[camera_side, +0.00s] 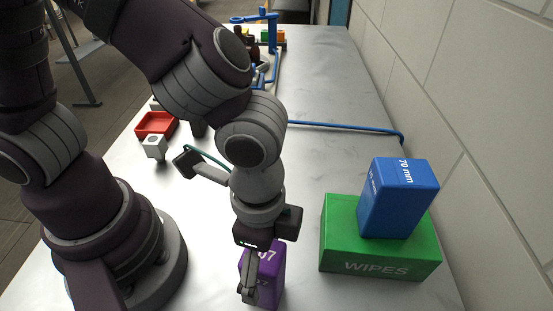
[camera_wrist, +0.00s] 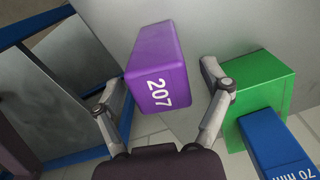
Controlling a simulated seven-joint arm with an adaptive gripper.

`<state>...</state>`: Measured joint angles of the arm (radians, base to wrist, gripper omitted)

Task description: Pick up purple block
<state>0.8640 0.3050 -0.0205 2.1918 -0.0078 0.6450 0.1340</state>
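The purple block (camera_side: 269,272) stands on the pale table at the front of the side view, below my wrist and partly hidden by a finger. It also shows in the wrist view (camera_wrist: 158,65), marked "207". My gripper (camera_side: 250,288) points down over the block, with one finger in front of it in the side view. In the wrist view my gripper (camera_wrist: 163,72) is open, with one finger on each side of the block. A gap shows between the block and the right finger. The left finger is close to the block; I cannot tell whether it touches.
A green WIPES box (camera_side: 340,244) stands to the right, with a blue "70 mm" box (camera_side: 398,198) on top. A red tray (camera_side: 156,124) and a small white block (camera_side: 154,146) are farther back left. A blue rail (camera_side: 345,128) crosses the table; a wall runs along the right.

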